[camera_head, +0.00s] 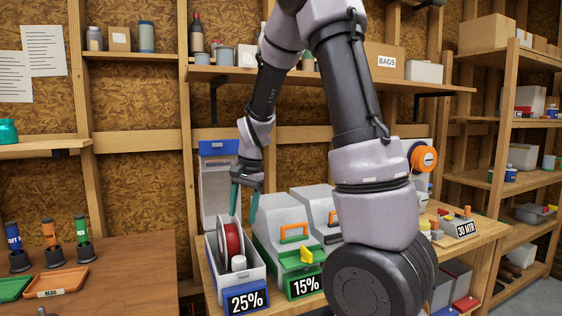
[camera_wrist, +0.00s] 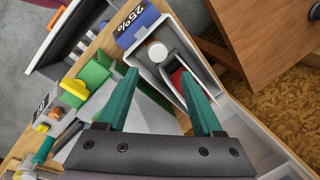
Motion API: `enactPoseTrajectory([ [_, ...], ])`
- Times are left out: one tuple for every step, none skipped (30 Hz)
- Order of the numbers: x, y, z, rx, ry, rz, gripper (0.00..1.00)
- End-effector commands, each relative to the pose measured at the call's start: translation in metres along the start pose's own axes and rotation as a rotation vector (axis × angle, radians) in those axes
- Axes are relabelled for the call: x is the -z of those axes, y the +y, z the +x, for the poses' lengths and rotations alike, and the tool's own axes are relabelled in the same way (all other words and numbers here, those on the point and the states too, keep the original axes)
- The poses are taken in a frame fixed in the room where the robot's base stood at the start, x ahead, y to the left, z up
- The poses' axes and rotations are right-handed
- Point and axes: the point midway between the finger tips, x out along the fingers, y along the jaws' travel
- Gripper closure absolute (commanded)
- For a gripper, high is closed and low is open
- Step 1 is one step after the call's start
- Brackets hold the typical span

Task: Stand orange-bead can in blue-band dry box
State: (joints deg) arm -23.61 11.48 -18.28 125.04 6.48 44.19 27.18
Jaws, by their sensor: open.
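The blue-band dry box (camera_head: 254,277) stands open on the bench, with a 25% label on its front and its blue-banded lid (camera_head: 218,148) raised behind. It also shows in the wrist view (camera_wrist: 193,60). A white-topped can (camera_head: 238,263) stands inside, in front of a red spool (camera_head: 231,240). In the wrist view the can's round top (camera_wrist: 157,51) faces up; I cannot tell its bead colour. My gripper (camera_head: 244,207) is open above the box, fingers pointing down. In the wrist view its fingertips (camera_wrist: 158,74) are apart, with nothing held between them.
A closed green-front box (camera_head: 303,284) labelled 15% stands right beside it. On the left table are blue, orange and green tubes in black holders (camera_head: 52,256), a green tray and an orange tray (camera_head: 55,283). A shelf (camera_head: 300,74) runs above the bench.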

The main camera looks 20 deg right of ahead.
Motion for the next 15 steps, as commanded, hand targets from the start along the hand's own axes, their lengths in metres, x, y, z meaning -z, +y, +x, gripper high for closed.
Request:
enactPoseTrajectory([
  [-0.004,0.006,-0.027,0.049,0.008,-0.024,0.32],
  [-0.007,0.01,-0.041,0.072,0.012,-0.044,0.32],
  [-0.011,0.016,-0.057,0.1,0.02,-0.069,0.32],
  [-0.014,0.02,-0.07,0.122,0.029,-0.088,0.32],
  [-0.018,0.025,-0.082,0.142,0.039,-0.109,0.32],
  [-0.023,0.032,-0.098,0.168,0.054,-0.136,0.32],
  [-0.027,0.038,-0.109,0.187,0.067,-0.155,0.32],
  [-0.031,0.044,-0.119,0.203,0.081,-0.177,0.32],
  [-0.037,0.052,-0.133,0.225,0.103,-0.206,0.32],
  [-0.042,0.058,-0.143,0.24,0.121,-0.227,0.32],
  [-0.047,0.065,-0.152,0.254,0.139,-0.248,0.32],
  [-0.053,0.073,-0.163,0.27,0.165,-0.276,0.32],
  [-0.059,0.08,-0.171,0.281,0.187,-0.297,0.32],
  [-0.064,0.086,-0.178,0.29,0.209,-0.318,0.32],
  [-0.07,0.095,-0.186,0.299,0.238,-0.344,0.32],
])
